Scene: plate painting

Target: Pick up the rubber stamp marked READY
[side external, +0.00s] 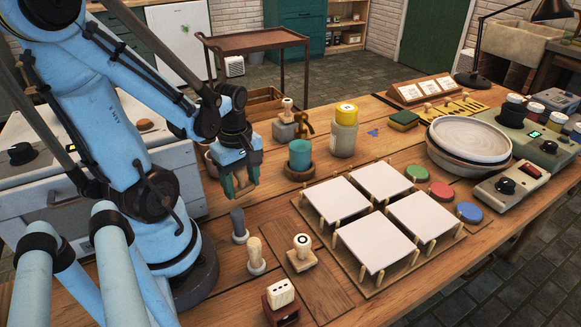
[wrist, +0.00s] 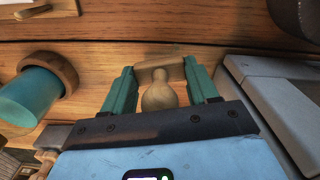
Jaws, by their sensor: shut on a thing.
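My gripper (side external: 241,190) hangs low at the left part of the wooden table, left of the teal cup. In the wrist view its two teal fingers (wrist: 160,88) are shut on a stamp with a rounded wooden handle (wrist: 158,97) and a wooden bar-shaped base. The marking on this stamp is hidden, so I cannot read READY on it. In the side view the held stamp is mostly hidden by the fingers. I cannot tell whether its base touches the table.
The teal cup (side external: 300,158) stands in a wooden ring. Other stamps stand nearby: a grey-handled one (side external: 238,222), a wooden one (side external: 255,252), one with a circle (side external: 302,242) and one with dots (side external: 281,293). White tiles (side external: 376,183) on a rack lie to the right.

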